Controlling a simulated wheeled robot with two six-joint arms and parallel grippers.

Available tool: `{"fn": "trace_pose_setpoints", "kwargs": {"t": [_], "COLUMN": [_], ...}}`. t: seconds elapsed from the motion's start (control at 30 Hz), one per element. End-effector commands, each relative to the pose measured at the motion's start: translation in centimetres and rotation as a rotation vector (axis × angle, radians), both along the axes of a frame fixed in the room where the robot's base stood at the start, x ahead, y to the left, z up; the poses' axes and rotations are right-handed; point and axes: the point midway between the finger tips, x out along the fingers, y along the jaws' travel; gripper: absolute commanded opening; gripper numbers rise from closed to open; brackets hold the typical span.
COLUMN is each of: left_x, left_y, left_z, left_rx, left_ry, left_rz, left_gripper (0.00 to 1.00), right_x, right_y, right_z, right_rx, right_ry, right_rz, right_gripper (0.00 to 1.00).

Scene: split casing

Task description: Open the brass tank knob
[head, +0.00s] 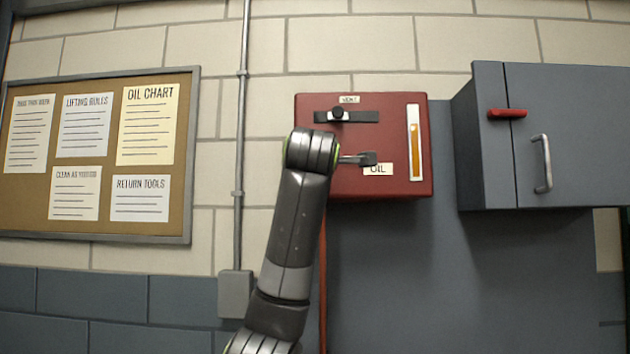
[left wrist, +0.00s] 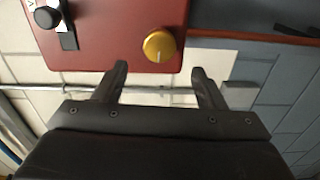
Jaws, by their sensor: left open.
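The red oil tank (head: 388,140) hangs on the wall with a gauge and an OIL label; it also fills the top of the left wrist view (left wrist: 105,45). The round brass knob (left wrist: 159,46) with a pale pointer mark sits on the tank's face in the left wrist view. In the head view it is hidden behind my arm or gripper. My left gripper (left wrist: 159,74) is open, its two fingers apart and empty. The knob lies just beyond the fingertips, roughly centred between them, not gripped. In the head view my left gripper (head: 370,158) is in front of the tank's lower middle. My right gripper is out of view.
A black vent slider knob (head: 337,114) sits on the tank above my gripper. A sight gauge (head: 414,140) is at the tank's right. A grey cabinet (head: 580,135) with a red latch (head: 507,113) stands right. A conduit (head: 240,130) and notice board (head: 100,155) are left.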

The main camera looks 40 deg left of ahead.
Motion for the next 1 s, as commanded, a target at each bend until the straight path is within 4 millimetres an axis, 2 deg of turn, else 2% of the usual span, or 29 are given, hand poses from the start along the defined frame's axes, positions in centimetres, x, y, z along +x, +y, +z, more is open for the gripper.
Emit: {"fn": "trace_pose_setpoints", "kwargs": {"t": [0.03, 0.2, 0.4, 0.6, 1.0], "left_x": [-1.2, -4.6, -7.3, -8.3, -8.3], "left_y": [-0.7, -2.9, -4.5, -5.0, -5.0], "left_z": [-0.4, -0.3, -0.1, 0.0, 0.0], "left_rx": [0.001, 0.0, -0.001, 0.0, -0.001], "left_ry": [-0.007, -0.006, -0.003, 0.0, 0.0], "left_rz": [-0.002, -0.002, 0.0, 0.0, 0.001], "left_gripper": [0.64, 0.64, 0.64, 0.64, 0.64], "right_x": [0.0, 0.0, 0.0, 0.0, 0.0], "right_y": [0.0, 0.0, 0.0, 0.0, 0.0], "right_z": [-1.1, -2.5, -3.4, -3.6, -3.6], "right_rx": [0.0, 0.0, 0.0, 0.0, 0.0], "right_ry": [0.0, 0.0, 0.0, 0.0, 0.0], "right_rz": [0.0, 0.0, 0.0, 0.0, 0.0], "right_gripper": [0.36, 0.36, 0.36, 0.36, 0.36]}}
